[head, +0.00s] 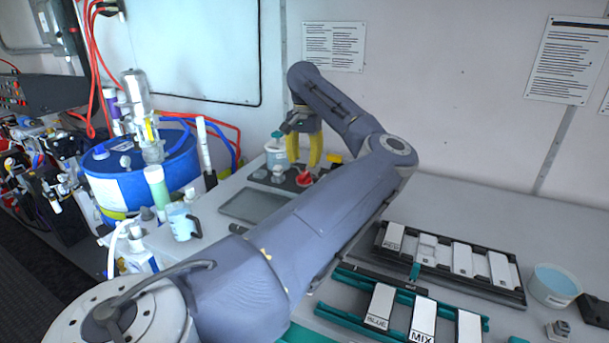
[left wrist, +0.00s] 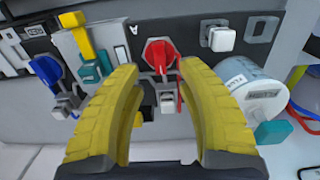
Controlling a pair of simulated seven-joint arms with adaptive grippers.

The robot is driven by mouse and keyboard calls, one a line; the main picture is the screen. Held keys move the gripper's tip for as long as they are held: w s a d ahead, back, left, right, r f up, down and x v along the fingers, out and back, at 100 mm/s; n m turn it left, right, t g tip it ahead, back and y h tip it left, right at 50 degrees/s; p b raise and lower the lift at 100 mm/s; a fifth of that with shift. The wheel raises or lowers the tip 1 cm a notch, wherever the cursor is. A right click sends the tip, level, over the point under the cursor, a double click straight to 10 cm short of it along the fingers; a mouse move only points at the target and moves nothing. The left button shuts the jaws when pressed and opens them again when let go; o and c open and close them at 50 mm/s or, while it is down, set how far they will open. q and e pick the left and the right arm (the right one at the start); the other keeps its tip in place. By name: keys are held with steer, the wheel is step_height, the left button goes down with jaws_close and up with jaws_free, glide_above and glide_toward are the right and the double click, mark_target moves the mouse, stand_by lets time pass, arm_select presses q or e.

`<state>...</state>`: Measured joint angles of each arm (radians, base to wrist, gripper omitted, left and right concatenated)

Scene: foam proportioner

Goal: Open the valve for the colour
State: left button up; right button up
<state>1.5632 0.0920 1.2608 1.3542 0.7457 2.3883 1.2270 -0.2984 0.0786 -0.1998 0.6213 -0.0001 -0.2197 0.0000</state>
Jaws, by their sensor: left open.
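A red valve handle (head: 304,178) stands on the panel at the back of the bench. In the left wrist view the red handle (left wrist: 160,56) lies between and just beyond the yellow fingertips of my left gripper (left wrist: 158,78). My left gripper (head: 304,158) points down over it, open, with nothing between the fingers; contact cannot be told. A card reading BLUE (head: 380,306) and one reading MIX (head: 422,322) lie at the front right.
A blue drum (head: 130,178) with hoses is at the left. A black rack with cards (head: 450,280) and a bowl (head: 556,285) are at the right. My left arm hides part of the bench.

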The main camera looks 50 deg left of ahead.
mark_target(305, 174)
arm_select(q)
steer(key=shift+f, duration=2.75)
jaws_close()
